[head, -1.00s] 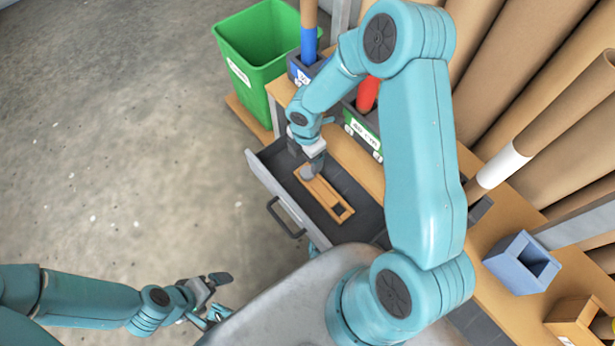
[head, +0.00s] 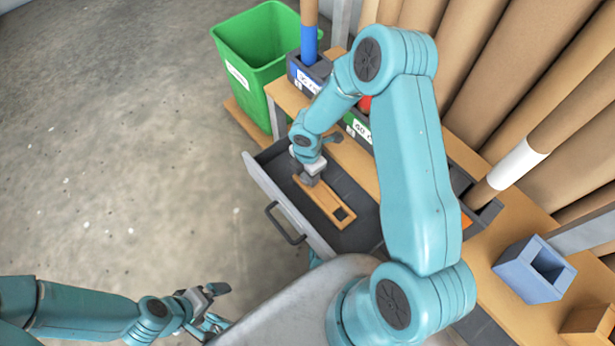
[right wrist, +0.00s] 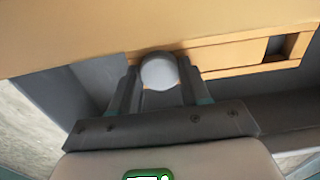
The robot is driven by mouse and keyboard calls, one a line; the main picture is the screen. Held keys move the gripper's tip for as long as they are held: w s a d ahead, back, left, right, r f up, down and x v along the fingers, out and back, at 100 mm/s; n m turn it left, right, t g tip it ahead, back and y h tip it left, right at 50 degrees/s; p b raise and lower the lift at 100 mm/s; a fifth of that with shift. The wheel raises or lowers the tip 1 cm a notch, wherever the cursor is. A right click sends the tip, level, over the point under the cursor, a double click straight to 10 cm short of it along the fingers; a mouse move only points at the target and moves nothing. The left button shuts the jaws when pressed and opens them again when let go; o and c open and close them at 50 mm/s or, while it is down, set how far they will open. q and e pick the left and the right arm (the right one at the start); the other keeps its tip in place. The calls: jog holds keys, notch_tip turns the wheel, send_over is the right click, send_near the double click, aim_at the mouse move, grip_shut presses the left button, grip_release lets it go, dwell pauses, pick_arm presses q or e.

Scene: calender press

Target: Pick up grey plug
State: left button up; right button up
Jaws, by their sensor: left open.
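The grey plug (right wrist: 158,71) shows as a pale round top in the right wrist view, at the left end of a wooden holder (head: 325,200). The holder lies in the open drawer (head: 362,212); a square hole shows at its other end. My right gripper (head: 310,182) is down at the plug's end of the holder and hides the plug in the head view. In the right wrist view its fingers (right wrist: 158,88) stand on both sides of the plug; I cannot tell whether they press on it. My left gripper (head: 222,306) is open and empty, low at the left, away from the drawer.
A green bin (head: 257,55) stands beyond the drawer. A wooden bench (head: 350,160) carries dark labelled boxes and a blue block with a square opening (head: 535,268). Large brown rolls (head: 500,60) line the back right. The floor at left is clear.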

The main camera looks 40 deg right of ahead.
jog(key=c, duration=0.3)
jog(key=shift+c, duration=0.2)
notch_tip(320, 180, up, 20)
jog(key=p, duration=0.8)
